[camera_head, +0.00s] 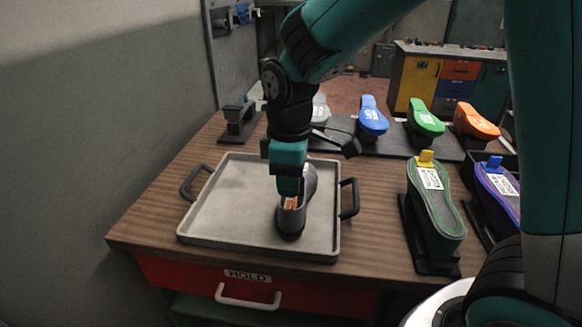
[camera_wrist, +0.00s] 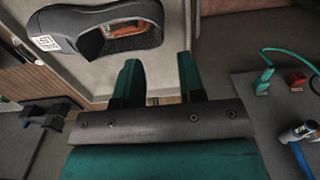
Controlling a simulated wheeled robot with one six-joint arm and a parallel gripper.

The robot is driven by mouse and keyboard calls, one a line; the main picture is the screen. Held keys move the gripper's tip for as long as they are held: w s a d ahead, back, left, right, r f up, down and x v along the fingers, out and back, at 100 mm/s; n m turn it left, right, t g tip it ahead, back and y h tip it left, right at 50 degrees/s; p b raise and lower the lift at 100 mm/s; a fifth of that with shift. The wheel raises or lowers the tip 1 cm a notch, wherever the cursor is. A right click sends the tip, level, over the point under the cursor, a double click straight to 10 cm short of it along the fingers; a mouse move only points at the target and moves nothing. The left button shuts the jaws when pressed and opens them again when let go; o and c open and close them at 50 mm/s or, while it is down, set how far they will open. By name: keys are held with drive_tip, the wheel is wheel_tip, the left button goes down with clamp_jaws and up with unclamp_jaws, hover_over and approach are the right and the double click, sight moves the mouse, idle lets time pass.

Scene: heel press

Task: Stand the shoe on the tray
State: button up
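The dark grey shoe (camera_head: 291,222) stands on the grey tray (camera_head: 222,228), right of its middle. Its opening faces up and shows an orange-brown inside; part of it is hidden behind my gripper. In the wrist view the shoe (camera_wrist: 96,28) lies at the upper left, with a white label at one end. My gripper (camera_head: 289,187) overlaps the shoe in the head view. In the wrist view my gripper (camera_wrist: 159,72) has its two green fingers apart with nothing between them, and the shoe appears clear of them.
The tray has black handles on both sides and sits on a wooden bench (camera_head: 160,220). To the right stand a green form (camera_head: 434,205) and a purple form (camera_head: 498,190). Blue (camera_head: 372,117), green (camera_head: 425,118) and orange (camera_head: 474,122) forms stand behind. The tray's left half is clear.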

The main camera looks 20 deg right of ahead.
drive_tip(key=s+a+r+m+y, duration=0.2)
drive_tip(key=s+r, duration=0.1)
drive_tip(key=s, duration=0.6)
drive_tip(key=s+a+r+m+y, duration=0.2)
drive_tip(key=s+r, duration=0.2)
drive_tip(key=s, duration=0.4)
drive_tip(key=shift+s+a, duration=0.35)
drive_tip(key=shift+a, duration=0.05)
